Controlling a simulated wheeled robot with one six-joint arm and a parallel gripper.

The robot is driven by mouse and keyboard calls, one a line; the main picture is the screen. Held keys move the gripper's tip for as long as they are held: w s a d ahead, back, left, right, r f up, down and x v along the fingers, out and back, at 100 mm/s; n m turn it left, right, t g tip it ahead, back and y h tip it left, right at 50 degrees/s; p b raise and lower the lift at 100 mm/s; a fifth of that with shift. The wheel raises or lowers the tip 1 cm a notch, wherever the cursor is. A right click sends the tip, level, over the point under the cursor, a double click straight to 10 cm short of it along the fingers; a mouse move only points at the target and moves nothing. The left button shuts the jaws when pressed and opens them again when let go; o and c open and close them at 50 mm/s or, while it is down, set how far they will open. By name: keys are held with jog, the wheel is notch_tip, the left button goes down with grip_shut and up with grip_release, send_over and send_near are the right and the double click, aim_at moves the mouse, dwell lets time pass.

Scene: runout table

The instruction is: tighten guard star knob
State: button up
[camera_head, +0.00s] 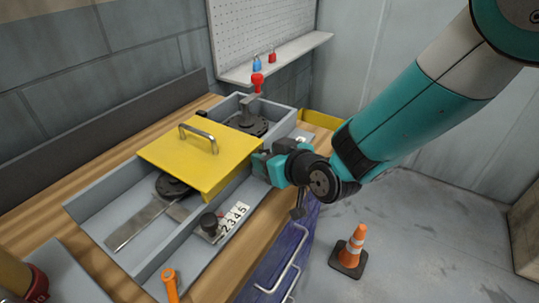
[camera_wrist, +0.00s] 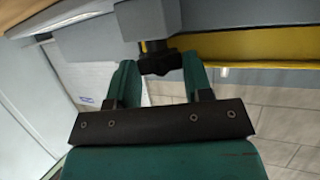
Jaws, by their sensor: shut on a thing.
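The guard is a yellow plate (camera_head: 203,155) with a metal handle, lying over the grey tray-like runout table (camera_head: 110,236). In the wrist view a dark star knob (camera_wrist: 160,64) sits between my gripper's two teal fingers (camera_wrist: 159,80), below a grey block and beside a yellow edge (camera_wrist: 250,50). My gripper (camera_head: 262,165) is shut on the knob at the right side of the yellow guard. In the head view the knob is hidden behind my gripper.
A counter reading 2345 (camera_head: 236,218) and a dark knob (camera_head: 209,222) are on the front wall. An orange handle (camera_head: 170,285) stands nearer. A red-topped lever (camera_head: 257,82) rises behind the guard. An orange cone (camera_head: 351,248) stands on the floor, with free floor around it.

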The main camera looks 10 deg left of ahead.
jog(key=o, duration=0.9)
jog(key=b+v, duration=1.1)
jog(key=v, duration=0.6)
jog(key=shift+d+r+b, duration=0.15)
jog(key=shift+r+b, duration=0.05)
jog(key=shift+b, duration=0.2)
jog(key=s+d+r+m+g+h+p, duration=0.1)
jog(key=s+d+r+g+h+p, duration=0.1)
jog(key=s+d+g+h+p, duration=0.1)
jog(key=s+d+r+m+g+h+p, duration=0.2)
jog(key=s+d+g+p, duration=0.3)
jog(key=s+d+p, duration=0.3)
jog(key=shift+s+d+r+g+h, duration=0.3)
jog(key=shift+s+d+r+h, duration=0.4)
jog(key=shift+d, duration=0.35)
